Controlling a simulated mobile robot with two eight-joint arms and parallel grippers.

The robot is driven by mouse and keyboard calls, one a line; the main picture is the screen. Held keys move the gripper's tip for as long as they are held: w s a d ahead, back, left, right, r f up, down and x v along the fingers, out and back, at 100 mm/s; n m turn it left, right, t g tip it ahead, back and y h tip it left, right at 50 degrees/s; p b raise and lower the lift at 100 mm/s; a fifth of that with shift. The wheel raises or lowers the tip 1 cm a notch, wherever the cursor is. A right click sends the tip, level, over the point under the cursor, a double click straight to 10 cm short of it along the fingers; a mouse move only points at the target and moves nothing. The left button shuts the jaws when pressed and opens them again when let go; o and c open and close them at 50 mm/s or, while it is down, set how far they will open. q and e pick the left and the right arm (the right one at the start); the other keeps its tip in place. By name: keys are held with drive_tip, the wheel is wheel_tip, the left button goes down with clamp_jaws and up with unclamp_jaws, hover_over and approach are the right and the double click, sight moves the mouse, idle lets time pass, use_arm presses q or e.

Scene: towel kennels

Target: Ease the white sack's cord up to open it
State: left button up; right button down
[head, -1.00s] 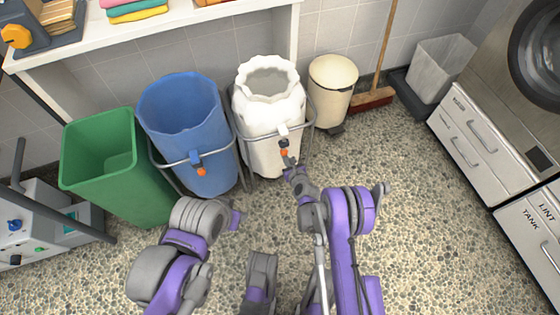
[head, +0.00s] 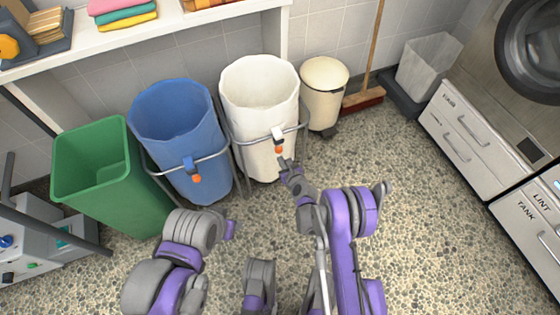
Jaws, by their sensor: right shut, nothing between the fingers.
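The white sack (head: 258,110) hangs in a grey metal frame, with its mouth wide open and its inside visible. A white toggle (head: 277,133) sits at the front of its frame ring, with an orange bead (head: 279,149) hanging just below it. My right gripper (head: 284,163) is shut and empty, its tips just below the bead; I cannot tell whether they touch it.
A blue sack (head: 180,125) and a green bin (head: 105,180) stand to the left. A cream bin (head: 323,95) and a broom (head: 362,98) stand to the right. A white shelf (head: 150,35) runs behind. The speckled floor (head: 420,220) is clear at right.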

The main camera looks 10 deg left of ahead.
use_arm(q)
drive_tip(key=shift+s+a+r+p, duration=0.1)
drive_tip(key=shift+s+r+p, duration=0.2)
drive_tip(key=shift+p, duration=0.35)
drive_tip(key=shift+s+a+r+p, duration=0.1)
drive_tip(key=shift+r+p, duration=0.25)
drive_tip(key=shift+p, duration=0.25)
use_arm(e)
drive_tip(key=f+v, duration=0.1)
drive_tip(key=v, duration=0.8)
drive_tip(key=shift+s+d+r, duration=0.2)
drive_tip(key=shift+s+r, duration=0.05)
drive_tip(key=shift+s, duration=0.3)
